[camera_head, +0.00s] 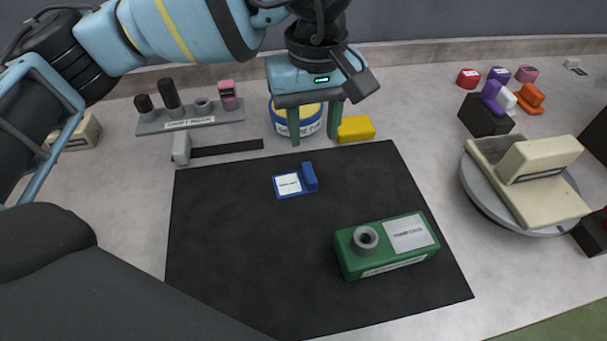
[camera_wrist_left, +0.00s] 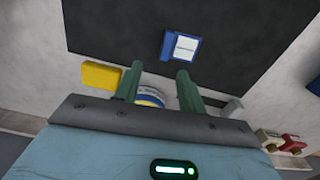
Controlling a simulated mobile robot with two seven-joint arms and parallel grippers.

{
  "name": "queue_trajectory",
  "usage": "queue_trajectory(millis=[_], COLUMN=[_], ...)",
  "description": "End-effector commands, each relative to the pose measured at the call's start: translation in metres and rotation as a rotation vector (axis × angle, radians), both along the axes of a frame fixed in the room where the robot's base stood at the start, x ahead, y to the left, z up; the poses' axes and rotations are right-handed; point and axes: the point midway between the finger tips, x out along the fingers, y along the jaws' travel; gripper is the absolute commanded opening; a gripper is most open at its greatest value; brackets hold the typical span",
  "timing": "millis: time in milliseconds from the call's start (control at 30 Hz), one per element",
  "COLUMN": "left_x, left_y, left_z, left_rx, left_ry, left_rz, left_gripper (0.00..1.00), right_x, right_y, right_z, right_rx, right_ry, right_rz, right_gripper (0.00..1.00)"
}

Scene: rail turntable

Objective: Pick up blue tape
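A round blue tin-like roll with a white label and yellowish top (camera_head: 311,122) stands at the back edge of the black mat, partly hidden by my left gripper (camera_head: 313,140). A small part of it also shows in the left wrist view (camera_wrist_left: 150,97), between the fingers near the gripper body. My left gripper points down with its two green fingers spread, one in front of the roll's left part and one at its right side. I cannot tell whether they touch it. A small blue piece with a white label (camera_head: 309,178) lies on the mat. My right gripper is not in view.
A yellow block (camera_head: 356,129) sits close right of the left gripper. A green box (camera_head: 387,247) lies on the black mat (camera_head: 240,250), whose front left is bare. A rack (camera_head: 190,119) stands at left. A turntable (camera_head: 487,205) with beige parts stands at right.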

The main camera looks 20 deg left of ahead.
Motion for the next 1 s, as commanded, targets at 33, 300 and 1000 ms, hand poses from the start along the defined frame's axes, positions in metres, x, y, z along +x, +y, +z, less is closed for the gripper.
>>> queue_trajectory(millis=[33, 300, 1000], left_x=[0.0, 0.0, -0.003], left_y=[0.0, 0.001, 0.009], left_z=[-0.005, -0.024, -0.076], left_rx=[0.001, 0.0, 0.0], left_ry=[0.002, 0.001, 0.001], left_rz=[0.0, 0.0, 0.0], left_gripper=[0.4, 0.4, 0.4], right_x=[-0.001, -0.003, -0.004], right_y=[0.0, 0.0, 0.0], right_z=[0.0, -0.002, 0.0], right_rx=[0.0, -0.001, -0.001], right_ry=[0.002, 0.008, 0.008], right_rz=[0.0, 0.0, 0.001], right_gripper=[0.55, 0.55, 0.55])
